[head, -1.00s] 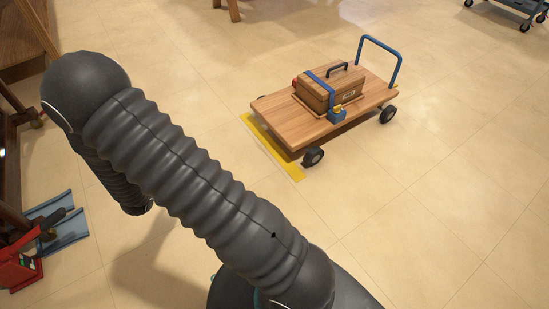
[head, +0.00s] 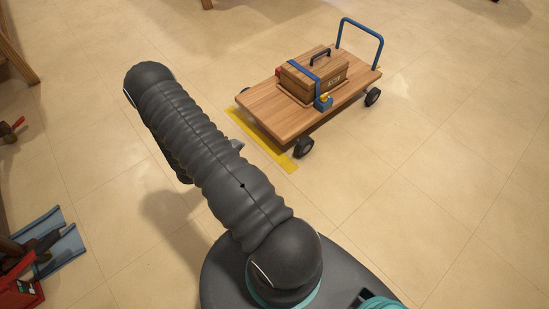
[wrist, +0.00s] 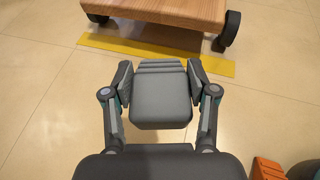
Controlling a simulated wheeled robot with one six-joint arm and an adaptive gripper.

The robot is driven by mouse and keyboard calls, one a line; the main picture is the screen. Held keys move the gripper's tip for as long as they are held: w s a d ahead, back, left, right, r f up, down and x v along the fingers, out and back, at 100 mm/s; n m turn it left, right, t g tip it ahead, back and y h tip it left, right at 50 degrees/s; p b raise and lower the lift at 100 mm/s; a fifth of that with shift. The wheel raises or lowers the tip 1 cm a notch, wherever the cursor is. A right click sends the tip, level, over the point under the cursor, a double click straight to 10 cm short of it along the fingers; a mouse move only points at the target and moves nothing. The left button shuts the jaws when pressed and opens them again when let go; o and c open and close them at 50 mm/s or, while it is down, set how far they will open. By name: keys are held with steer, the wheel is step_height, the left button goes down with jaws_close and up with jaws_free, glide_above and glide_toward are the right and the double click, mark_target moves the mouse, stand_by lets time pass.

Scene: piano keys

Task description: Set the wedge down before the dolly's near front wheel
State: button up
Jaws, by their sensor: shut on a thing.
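My gripper (wrist: 160,92) is shut on a grey ribbed wedge (wrist: 161,98) in the wrist view, with a finger against each side. In the head view my arm hides the gripper, and a small grey tip of the wedge (head: 238,145) shows beside the arm. The wooden dolly (head: 270,112) stands beyond, with a blue handle. Its near front wheel (head: 303,147) is black and sits by the end of the yellow floor line (head: 262,138). In the wrist view this wheel (wrist: 231,28) is ahead and right of the wedge, apart from it.
A brown case (head: 313,82) is strapped on the dolly with a blue strap. A red box (head: 20,294) and a blue-grey tray (head: 67,245) lie at the lower left.

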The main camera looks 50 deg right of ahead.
steer(key=s+d+f+m+g+p, duration=0.2)
steer(key=s+d+f+m+g, duration=0.15)
steer(key=s+d+f, duration=0.75)
steer(key=shift+g, duration=0.25)
steer(key=shift+s+d+f+b, duration=0.1)
steer(key=shift+s+f+b, duration=0.15)
steer(key=shift+f+b, duration=0.45)
steer(key=shift+s+d+f+b, duration=0.1)
steer(key=shift+s+f+b, duration=0.15)
steer(key=shift+f+b, duration=0.5)
steer(key=shift+s+d+f+b, duration=0.1)
steer(key=shift+s+f+b, duration=0.2)
steer(key=shift+f, duration=0.7)
steer(key=shift+f+b, duration=0.6)
steer(key=shift+b, duration=0.05)
steer(key=o, duration=1.6)
steer(key=shift+o, duration=0.2)
step_height(320, 180, up, 9)
steer(key=p, duration=0.5)
